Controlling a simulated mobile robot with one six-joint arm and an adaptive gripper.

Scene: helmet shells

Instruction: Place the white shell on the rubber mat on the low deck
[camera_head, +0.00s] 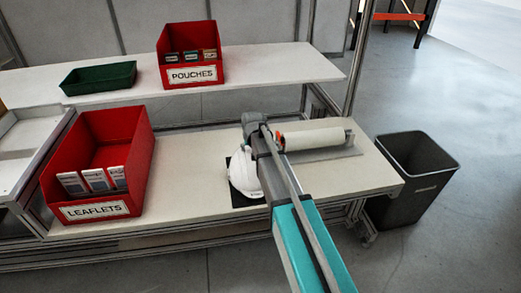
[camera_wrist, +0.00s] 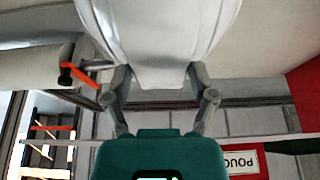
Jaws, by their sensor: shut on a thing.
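The white shell (camera_head: 243,174) is over the black rubber mat (camera_head: 240,201) on the low deck (camera_head: 188,180). Dark mat shows around its left and lower sides; I cannot tell whether the shell touches it. In the wrist view the shell (camera_wrist: 158,30) fills the top middle, and my gripper (camera_wrist: 161,84) has a finger on each side of its narrow edge, shut on it. In the head view my arm hides the fingers and the shell's right side.
A white roll (camera_head: 315,139) with an orange part lies just right of my arm. The red leaflets bin (camera_head: 110,145) stands left on the deck. The red pouches bin (camera_head: 190,55) and green tray (camera_head: 100,78) are on the upper shelf. A dark waste bin (camera_head: 412,180) stands right.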

